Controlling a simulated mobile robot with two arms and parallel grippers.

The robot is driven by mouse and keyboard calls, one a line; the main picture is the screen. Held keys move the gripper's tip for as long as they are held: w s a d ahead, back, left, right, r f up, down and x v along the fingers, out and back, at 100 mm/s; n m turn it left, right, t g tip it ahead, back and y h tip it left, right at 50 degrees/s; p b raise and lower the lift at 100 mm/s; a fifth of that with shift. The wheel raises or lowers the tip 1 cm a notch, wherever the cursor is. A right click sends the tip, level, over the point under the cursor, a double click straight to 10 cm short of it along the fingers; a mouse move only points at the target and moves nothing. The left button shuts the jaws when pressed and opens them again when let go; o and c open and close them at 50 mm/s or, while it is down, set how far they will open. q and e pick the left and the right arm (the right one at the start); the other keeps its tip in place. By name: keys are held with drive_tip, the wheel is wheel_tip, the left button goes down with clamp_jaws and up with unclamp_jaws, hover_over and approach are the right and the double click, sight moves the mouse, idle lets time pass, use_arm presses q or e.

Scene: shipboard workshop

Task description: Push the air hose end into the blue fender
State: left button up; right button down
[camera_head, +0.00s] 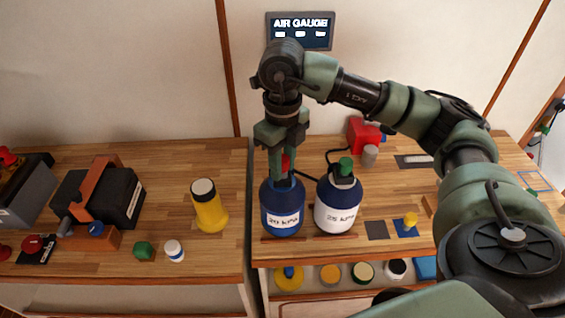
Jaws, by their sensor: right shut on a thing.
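The blue fender (282,211), labelled "20 kPa", stands upright near the front of the right-hand bench. My right gripper (284,163) points down directly over its top. It is shut on the air hose end (286,162), of which a small red part shows between the fingers. The hose end is at the fender's top, but the fingers hide the contact, so I cannot tell how deep it sits. A dark hose runs off to the right behind the white fender (338,207). That fender reads "25 kPa" and has a green cap (346,166). My left gripper is out of view.
The air gauge (300,31) hangs on the wall behind. A red box (363,135) and a grey cylinder (369,156) stand behind the white fender. A yellow bottle (208,206) stands left on the other bench. Several jars sit on the shelf below.

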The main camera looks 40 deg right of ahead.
sight(283, 159)
drive_tip(key=shift+f, duration=0.2)
drive_tip(key=c, duration=1)
unclamp_jaws()
drive_tip(key=shift+c, duration=0.2)
wheel_tip(283, 159, up, 8)
drive_tip(key=shift+f+b, duration=0.1)
drive_tip(key=shift+b, duration=0.35)
